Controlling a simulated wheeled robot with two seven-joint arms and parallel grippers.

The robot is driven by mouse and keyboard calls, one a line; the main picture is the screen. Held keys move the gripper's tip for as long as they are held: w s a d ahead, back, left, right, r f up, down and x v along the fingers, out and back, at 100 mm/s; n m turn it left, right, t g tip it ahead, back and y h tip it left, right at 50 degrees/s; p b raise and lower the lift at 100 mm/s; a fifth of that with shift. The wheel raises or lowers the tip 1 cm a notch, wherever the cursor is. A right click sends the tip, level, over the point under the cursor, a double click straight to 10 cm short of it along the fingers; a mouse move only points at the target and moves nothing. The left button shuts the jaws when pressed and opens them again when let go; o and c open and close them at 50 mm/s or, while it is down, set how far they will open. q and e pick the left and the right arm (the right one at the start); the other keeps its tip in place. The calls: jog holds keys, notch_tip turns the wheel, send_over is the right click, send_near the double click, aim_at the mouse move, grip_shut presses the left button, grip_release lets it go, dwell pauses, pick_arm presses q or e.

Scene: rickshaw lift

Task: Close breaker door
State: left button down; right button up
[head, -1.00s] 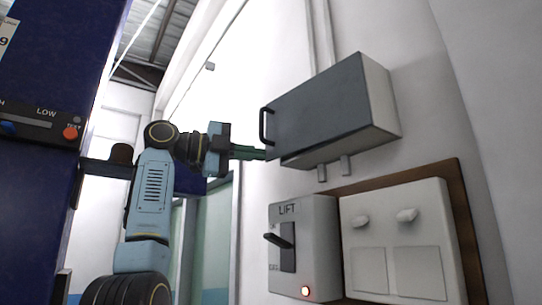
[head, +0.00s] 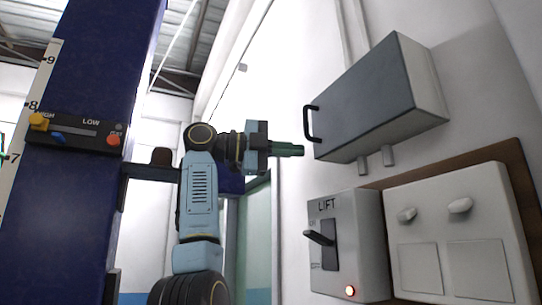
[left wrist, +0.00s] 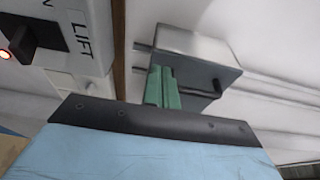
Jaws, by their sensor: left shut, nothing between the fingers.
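The breaker box (head: 428,75) is a light grey box on the white wall, with a dark grey door (head: 360,98) on its front. The door lies over the box front with no clear gap. A black bar handle (head: 308,124) is on the door's left edge. My left gripper (head: 302,150) is shut and empty, its green fingers just left of the door's lower left corner and below the handle. In the left wrist view the shut fingers (left wrist: 162,87) overlap the door (left wrist: 195,72), with the handle (left wrist: 211,91) beside them; contact is unclear. My right gripper is not in view.
Below the box, a LIFT switch panel (head: 354,235) with a black lever and lit red lamp stands beside a white panel (head: 455,222) on a brown board. A blue column (head: 95,180) with a HIGH/LOW slider is at left. Wall left of the handle is clear.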

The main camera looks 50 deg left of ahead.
pick_arm(q)
jog(key=s+a+p, duration=0.1)
jog(key=s+a, duration=0.2)
jog(key=a, duration=0.7)
jog(key=shift+s+a, duration=0.3)
jog(key=shift+s+r, duration=0.1)
